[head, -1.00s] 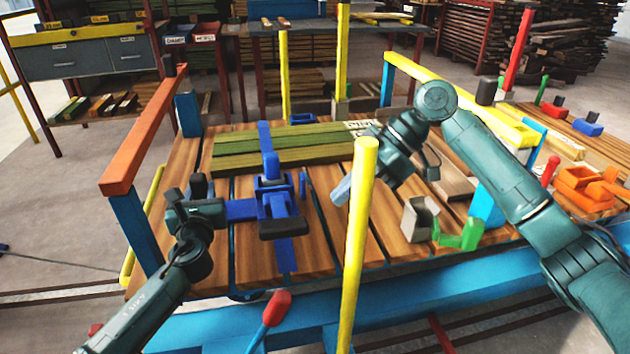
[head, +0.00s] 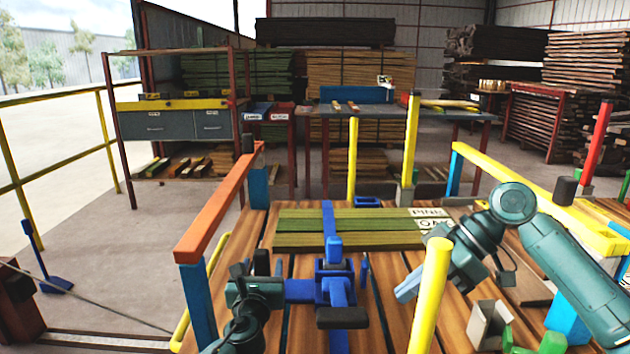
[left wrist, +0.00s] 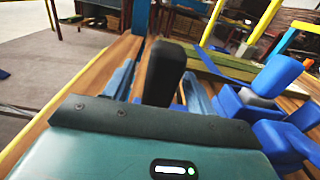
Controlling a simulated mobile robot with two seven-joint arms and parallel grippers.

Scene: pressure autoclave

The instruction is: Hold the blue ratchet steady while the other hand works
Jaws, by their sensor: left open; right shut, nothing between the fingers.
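The blue ratchet (head: 335,286) sits on a blue strap across the wooden slats of the bench, with a dark grip at its front. A blue bar reaches from it toward my left gripper (head: 266,282). My left gripper is open. A dark upright grip (left wrist: 165,72) stands between its fingers in the left wrist view; I cannot tell whether they touch it. The ratchet's blue body shows at the right of that view (left wrist: 275,105). My right gripper (head: 407,290) is shut and empty, to the right of the ratchet, partly behind a yellow post.
The strap crosses green boards (head: 375,226) behind the ratchet. A yellow post (head: 430,300) stands in front of my right arm. An orange rail (head: 220,205) runs along the left side.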

